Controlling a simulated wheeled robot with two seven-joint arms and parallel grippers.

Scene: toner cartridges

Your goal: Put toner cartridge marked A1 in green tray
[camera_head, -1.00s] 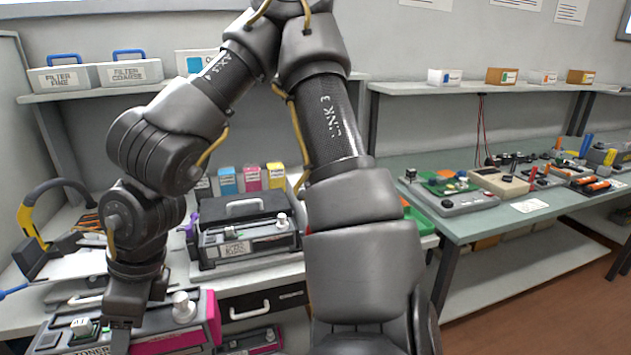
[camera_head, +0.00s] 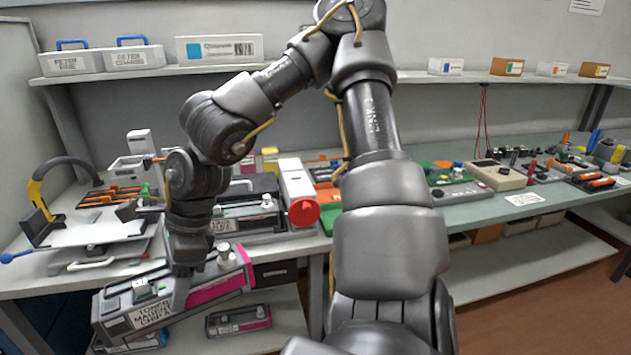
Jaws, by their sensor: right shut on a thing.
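My right gripper (camera_head: 182,292) is shut on a long grey toner cartridge (camera_head: 215,281) with a magenta end and a white label. The cartridge is tilted, its magenta end higher, in front of the bench edge at lower left. Its label seems to read toner magenta; I cannot read an A1 mark. A green surface (camera_head: 326,222), possibly the green tray, shows on the bench, partly hidden behind my right arm and a white object with a red end (camera_head: 303,213). My left gripper is not in view.
Below the bench, another magenta-ended cartridge (camera_head: 238,320) lies on the lower shelf (camera_head: 285,318), with a cyan-ended one (camera_head: 150,341) partly hidden. A grey machine (camera_head: 250,205) stands on the bench.

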